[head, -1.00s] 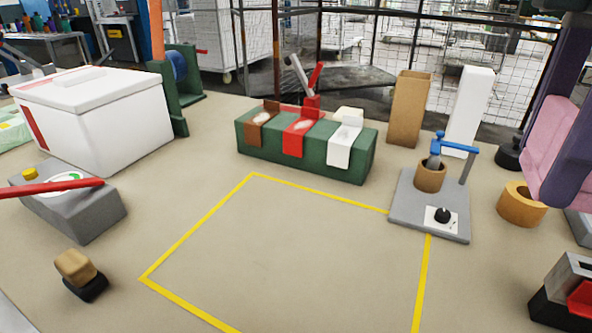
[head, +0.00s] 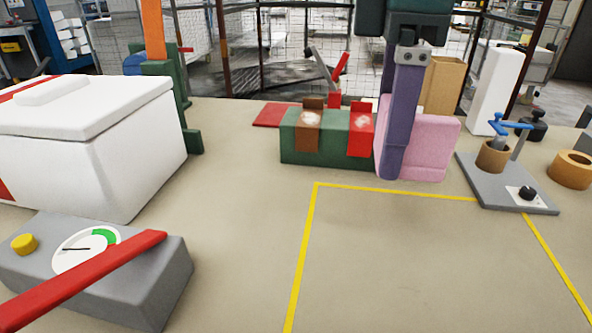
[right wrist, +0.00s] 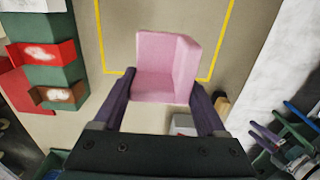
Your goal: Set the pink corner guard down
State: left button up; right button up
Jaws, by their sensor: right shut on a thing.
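In the right wrist view, the pink corner guard (right wrist: 165,60) sits between the two purple fingers. My right gripper (head: 392,172) points down and is shut on it. In the right wrist view, the right gripper (right wrist: 162,88) has one finger at each side of the guard. A yellow outline (head: 303,250) marks a bare area of the table, near and below the guard. I cannot tell whether the guard touches the table. My left gripper is not in view.
A grey press plate (head: 505,190) with a blue handle stands to the right. A white cooler box (head: 90,150) and a grey gauge box (head: 150,283) stand left. The outlined area looks clear.

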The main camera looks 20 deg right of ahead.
jog(key=b, duration=0.1)
send_over(362, 254)
notch_tip(362, 254, down, 9)
jog(key=shift+d+r, duration=0.1)
jog(key=shift+r, duration=0.05)
notch_tip(362, 254, down, 5)
jog(key=shift+b, duration=0.55)
jog(key=o, duration=1.2)
jog(key=shift+o, duration=0.2)
